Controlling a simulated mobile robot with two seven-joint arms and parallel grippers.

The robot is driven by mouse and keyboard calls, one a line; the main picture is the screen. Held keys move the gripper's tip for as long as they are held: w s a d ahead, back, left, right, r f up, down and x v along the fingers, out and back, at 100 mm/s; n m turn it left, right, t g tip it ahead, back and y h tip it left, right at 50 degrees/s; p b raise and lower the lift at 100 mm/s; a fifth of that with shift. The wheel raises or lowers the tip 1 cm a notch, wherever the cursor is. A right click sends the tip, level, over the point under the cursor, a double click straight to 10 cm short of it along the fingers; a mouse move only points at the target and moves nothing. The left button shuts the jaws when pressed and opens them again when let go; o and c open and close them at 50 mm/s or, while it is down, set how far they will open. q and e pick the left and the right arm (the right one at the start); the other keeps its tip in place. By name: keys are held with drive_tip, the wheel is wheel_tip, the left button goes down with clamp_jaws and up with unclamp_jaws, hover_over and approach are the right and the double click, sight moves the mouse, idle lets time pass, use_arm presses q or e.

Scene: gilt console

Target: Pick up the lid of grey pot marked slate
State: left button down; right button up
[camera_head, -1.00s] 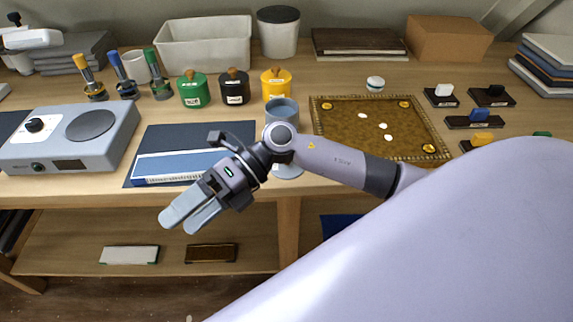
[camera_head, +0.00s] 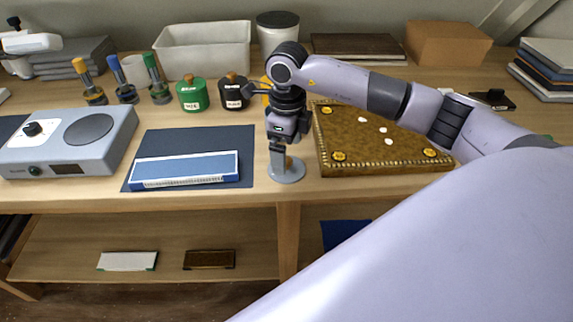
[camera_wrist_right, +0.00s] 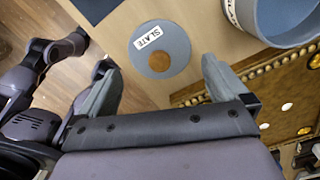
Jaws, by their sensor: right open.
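The grey lid (camera_wrist_right: 168,62), round with a wooden knob and a label reading SLATE, lies flat near the table's front edge. It also shows in the head view (camera_head: 288,174), partly covered by my gripper. My right gripper (camera_head: 279,163) points down over the lid, open and empty. In the right wrist view its two fingers (camera_wrist_right: 158,76) stand apart, with the lid between and beyond their tips. The open grey pot (camera_wrist_right: 233,12) stands to the right in the right wrist view; my arm hides it in the head view. My left gripper is not in view.
A brown board with a beaded rim (camera_head: 390,167) lies just right of the lid. A dark mat (camera_head: 246,150) with a blue box (camera_head: 185,168) lies to its left. Green (camera_head: 192,97) and black (camera_head: 234,94) pots stand behind. A yellow pot (camera_head: 266,84) is mostly hidden.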

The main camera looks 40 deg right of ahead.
sight(295, 169)
wheel_tip(295, 169, down, 4)
drive_tip(key=shift+r, duration=0.2)
drive_tip(key=shift+c, duration=0.3)
drive_tip(key=c, duration=0.7)
drive_tip(key=shift+r, duration=0.1)
